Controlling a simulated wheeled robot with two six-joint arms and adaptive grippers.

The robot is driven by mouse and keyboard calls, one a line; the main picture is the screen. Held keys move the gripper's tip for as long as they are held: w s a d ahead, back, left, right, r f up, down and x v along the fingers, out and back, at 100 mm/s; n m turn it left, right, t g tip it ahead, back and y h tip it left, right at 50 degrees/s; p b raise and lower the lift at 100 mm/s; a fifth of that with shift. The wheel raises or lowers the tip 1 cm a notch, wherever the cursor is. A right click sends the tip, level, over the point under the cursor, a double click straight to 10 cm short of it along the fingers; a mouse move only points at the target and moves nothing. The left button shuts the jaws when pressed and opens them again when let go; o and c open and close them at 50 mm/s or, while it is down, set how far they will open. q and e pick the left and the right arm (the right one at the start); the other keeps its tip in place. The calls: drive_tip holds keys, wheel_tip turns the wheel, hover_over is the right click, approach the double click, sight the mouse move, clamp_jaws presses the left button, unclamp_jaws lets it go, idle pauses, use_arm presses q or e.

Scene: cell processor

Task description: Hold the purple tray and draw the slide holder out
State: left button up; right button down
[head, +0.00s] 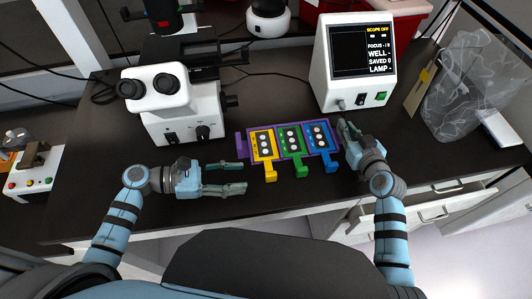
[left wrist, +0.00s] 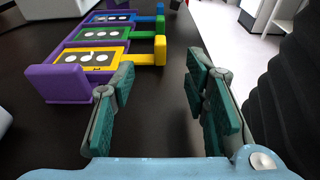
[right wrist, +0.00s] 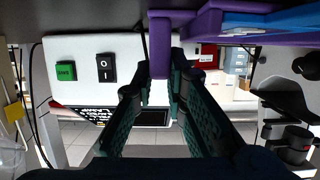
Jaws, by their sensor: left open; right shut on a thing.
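The purple tray (head: 241,147) lies on the dark bench, and it also shows in the left wrist view (left wrist: 57,83). It holds a yellow slide holder (head: 271,175), a green slide holder (head: 301,171) and a blue slide holder (head: 331,167), each with a tab toward the front. My right gripper (head: 344,128) is shut on the tray's right end handle, seen between its fingers in the right wrist view (right wrist: 159,58). My left gripper (head: 243,176) is open and empty, left of the yellow holder's tab and in front of the tray's left end.
A white microscope (head: 180,110) stands behind and left of the tray. A white control box (head: 353,62) with a screen stands behind the tray's right end. A clear bag (head: 465,80) is at the right. The bench front before the tray is clear.

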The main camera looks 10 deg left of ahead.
sight(265, 176)
use_arm(q)
drive_tip(key=x, duration=0.8)
drive_tip(key=shift+d, duration=0.25)
drive_tip(key=shift+c, duration=0.2)
clamp_jaws()
